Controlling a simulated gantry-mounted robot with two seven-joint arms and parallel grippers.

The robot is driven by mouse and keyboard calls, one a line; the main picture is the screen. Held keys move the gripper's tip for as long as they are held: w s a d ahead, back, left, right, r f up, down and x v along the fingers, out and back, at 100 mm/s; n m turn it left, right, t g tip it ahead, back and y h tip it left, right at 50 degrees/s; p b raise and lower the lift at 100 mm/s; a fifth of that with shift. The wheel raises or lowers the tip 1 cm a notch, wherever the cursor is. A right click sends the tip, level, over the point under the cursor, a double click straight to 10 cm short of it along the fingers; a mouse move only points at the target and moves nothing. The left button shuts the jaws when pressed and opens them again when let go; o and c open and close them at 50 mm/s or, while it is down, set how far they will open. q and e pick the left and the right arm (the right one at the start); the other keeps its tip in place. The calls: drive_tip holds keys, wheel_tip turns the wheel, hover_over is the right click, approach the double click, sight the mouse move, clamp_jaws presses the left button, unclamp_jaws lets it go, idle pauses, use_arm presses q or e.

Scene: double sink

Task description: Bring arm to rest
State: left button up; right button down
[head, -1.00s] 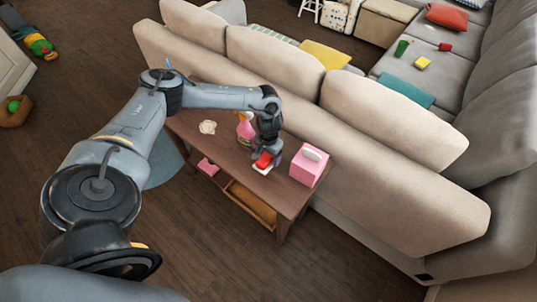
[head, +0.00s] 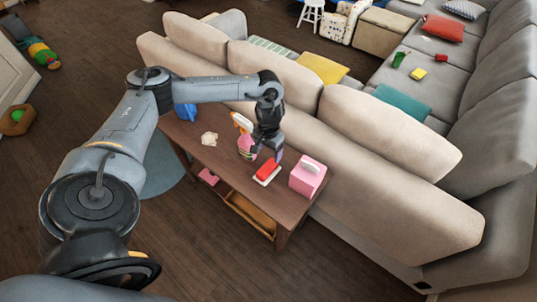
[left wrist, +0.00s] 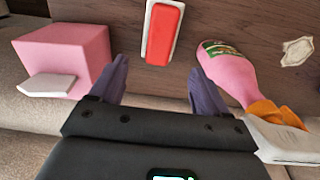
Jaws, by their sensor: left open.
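My left gripper (head: 268,155) is open and empty above the narrow wooden table behind the sofa. In the left wrist view its two fingers (left wrist: 157,85) are spread apart with nothing between them. A red block with a white base (head: 267,171) lies on the table just below and in front of the gripper; it also shows in the left wrist view (left wrist: 163,32), beyond the fingertips. The gripper appears apart from it. My right gripper is not in view.
A pink tissue box (head: 308,176) stands right of the gripper. A pink spray bottle (head: 246,146) with an orange top stands close on its left. A crumpled pale item (head: 209,138) lies further left on the table (head: 225,160). The sofa back (head: 370,190) runs right behind the table.

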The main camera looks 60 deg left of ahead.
use_arm(q)
drive_tip(key=shift+r, duration=0.6)
drive_tip(key=shift+f, duration=0.1)
